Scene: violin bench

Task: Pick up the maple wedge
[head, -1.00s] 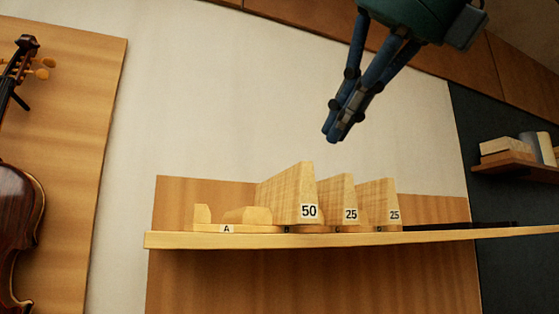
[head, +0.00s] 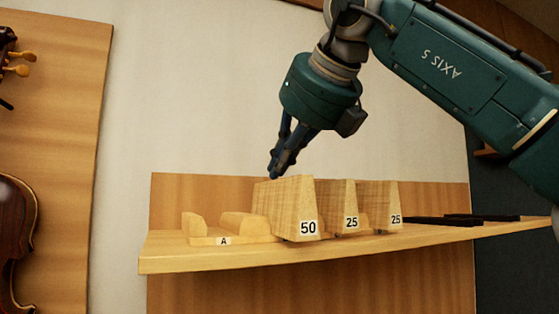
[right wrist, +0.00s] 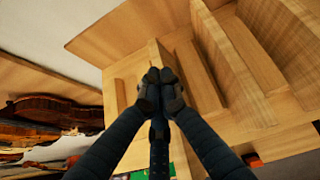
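Three pale wooden wedges stand upright in a row on a wall shelf in the head view. The biggest is labelled 50 (head: 294,208); two smaller ones, labelled 25, are the middle wedge (head: 348,205) and the right wedge (head: 383,205). The frames do not show which is meant by the maple wedge. My right gripper (head: 272,174) points down at the top rear of the 50 wedge; whether it touches is unclear. In the right wrist view its fingertips (right wrist: 161,76) are together with nothing visible between them. My left gripper is not in view.
An empty wooden cradle labelled A (head: 224,240) sits left of the wedges on the shelf (head: 200,262). Dark flat items (head: 460,220) lie at the shelf's right. A violin (head: 14,245) hangs on a panel at the far left.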

